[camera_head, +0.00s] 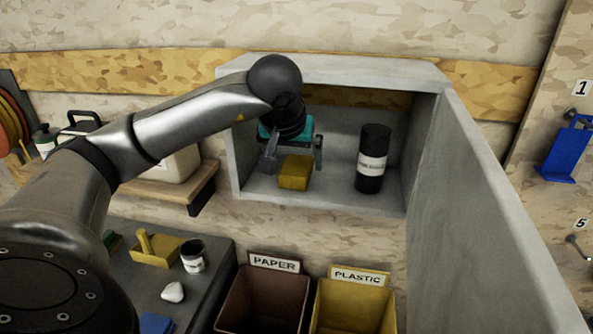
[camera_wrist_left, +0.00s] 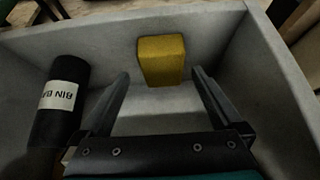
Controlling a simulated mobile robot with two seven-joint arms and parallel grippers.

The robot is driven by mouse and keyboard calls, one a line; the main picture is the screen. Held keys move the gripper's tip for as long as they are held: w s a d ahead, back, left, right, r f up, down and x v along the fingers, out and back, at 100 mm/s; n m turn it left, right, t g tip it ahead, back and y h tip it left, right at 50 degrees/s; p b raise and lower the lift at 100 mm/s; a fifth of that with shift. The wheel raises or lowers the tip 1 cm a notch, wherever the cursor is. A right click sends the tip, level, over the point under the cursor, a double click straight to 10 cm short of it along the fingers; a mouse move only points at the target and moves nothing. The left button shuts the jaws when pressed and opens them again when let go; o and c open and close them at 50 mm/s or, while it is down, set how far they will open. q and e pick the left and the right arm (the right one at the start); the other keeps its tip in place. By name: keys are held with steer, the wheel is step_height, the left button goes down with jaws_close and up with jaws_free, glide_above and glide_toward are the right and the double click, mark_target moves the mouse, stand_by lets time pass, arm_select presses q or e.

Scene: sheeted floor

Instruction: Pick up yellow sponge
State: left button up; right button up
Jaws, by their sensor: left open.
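The yellow sponge (camera_head: 295,172) is a small block standing on the floor of the grey open cabinet (camera_head: 250,188), near its left side. My left gripper (camera_head: 292,160) reaches into the cabinet from above and behind the sponge, with its fingers spread. In the left wrist view, the sponge (camera_wrist_left: 161,60) stands ahead of the open fingers (camera_wrist_left: 160,85), roughly centred between them. The fingers do not appear to touch it. My right gripper is in neither view.
A black labelled roll (camera_head: 372,158) stands right of the sponge in the cabinet. The cabinet's open door (camera_head: 480,220) juts forward at right. Below are a paper bin (camera_head: 262,300), a plastic bin (camera_head: 354,306) and a grey surface with a jar (camera_head: 194,257) and other small items.

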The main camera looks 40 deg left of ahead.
mark_target(296, 166)
arm_select(q)
steer(key=x, duration=0.4)
steer(key=shift+w+a+p, duration=0.1)
steer(key=shift+a+p, duration=0.1)
steer(key=shift+p, duration=0.1)
steer(key=shift+c, duration=0.2)
steer(key=c, duration=1.2)
